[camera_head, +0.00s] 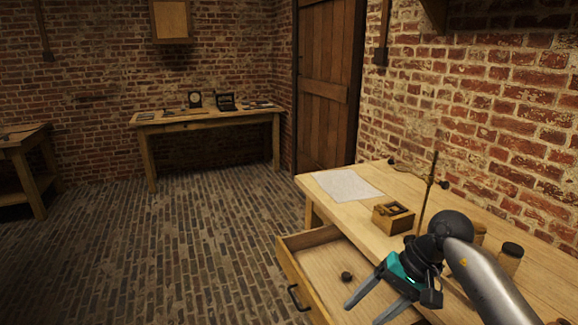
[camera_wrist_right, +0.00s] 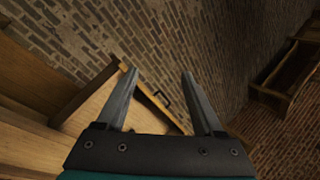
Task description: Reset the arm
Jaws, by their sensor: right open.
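My right gripper (camera_head: 366,306) is open and empty, held above the open drawer (camera_head: 311,244) of the wooden table on the right. My left gripper is not in view.
On the right table (camera_head: 352,215) are a paper sheet (camera_head: 347,185), a small wooden box (camera_head: 393,218), a thin upright stand (camera_head: 428,190) and a dark-lidded jar (camera_head: 509,259). A back table (camera_head: 208,118) holds small items. The brick floor (camera_head: 170,250) is clear.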

